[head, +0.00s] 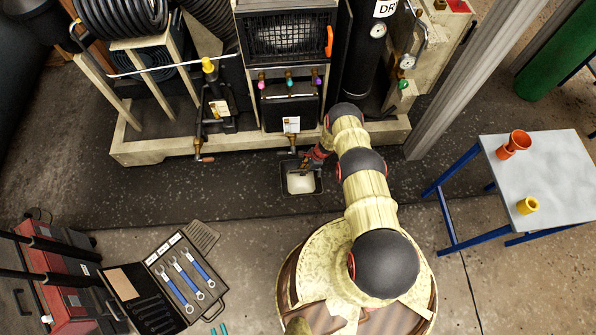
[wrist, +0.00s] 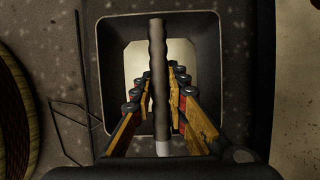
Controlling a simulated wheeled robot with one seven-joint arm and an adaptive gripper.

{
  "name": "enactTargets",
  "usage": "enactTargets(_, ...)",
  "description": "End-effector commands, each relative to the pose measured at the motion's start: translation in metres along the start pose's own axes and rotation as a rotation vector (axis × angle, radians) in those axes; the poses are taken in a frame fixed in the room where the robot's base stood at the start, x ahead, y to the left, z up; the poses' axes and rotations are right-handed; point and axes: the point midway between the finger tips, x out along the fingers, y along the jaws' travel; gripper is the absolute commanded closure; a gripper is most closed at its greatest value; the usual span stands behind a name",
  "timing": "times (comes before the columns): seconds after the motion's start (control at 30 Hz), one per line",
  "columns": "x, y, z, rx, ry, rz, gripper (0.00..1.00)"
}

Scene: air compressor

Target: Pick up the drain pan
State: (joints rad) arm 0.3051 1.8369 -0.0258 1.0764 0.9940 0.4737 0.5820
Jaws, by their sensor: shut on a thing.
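The drain pan (head: 286,189) is a dark square pan with a pale inside, below the front of the compressor. In the wrist view its dark rim (wrist: 104,60) surrounds the pale bottom, and a dark bar-like handle (wrist: 157,50) crosses over the middle. My gripper (wrist: 160,85) is over the pan with its fingers on both sides of this handle, shut on it. In the head view my gripper (head: 312,162) reaches the pan's back right side, and the fingertips are partly hidden. I cannot tell whether the pan touches the floor.
The compressor's pale base frame (head: 160,150) stands just behind the pan, with a drain valve (head: 291,143) above it. A small table (head: 555,165) with orange and yellow cups is at right. An open wrench case (head: 175,275) and red toolbox (head: 70,300) lie at lower left.

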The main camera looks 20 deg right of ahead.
Motion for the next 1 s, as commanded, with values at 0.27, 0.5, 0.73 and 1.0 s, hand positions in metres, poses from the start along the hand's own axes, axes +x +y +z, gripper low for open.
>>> enactTargets(0.27,-0.014,-0.001,-0.007,0.000,-0.001,-0.001,1.00)
enactTargets(0.5,-0.038,-0.002,0.003,0.000,0.000,-0.002,1.00)
enactTargets(0.73,-0.074,-0.003,0.018,0.000,0.000,-0.003,1.00)
enactTargets(1.0,-0.117,-0.002,0.036,0.000,0.000,-0.002,1.00)
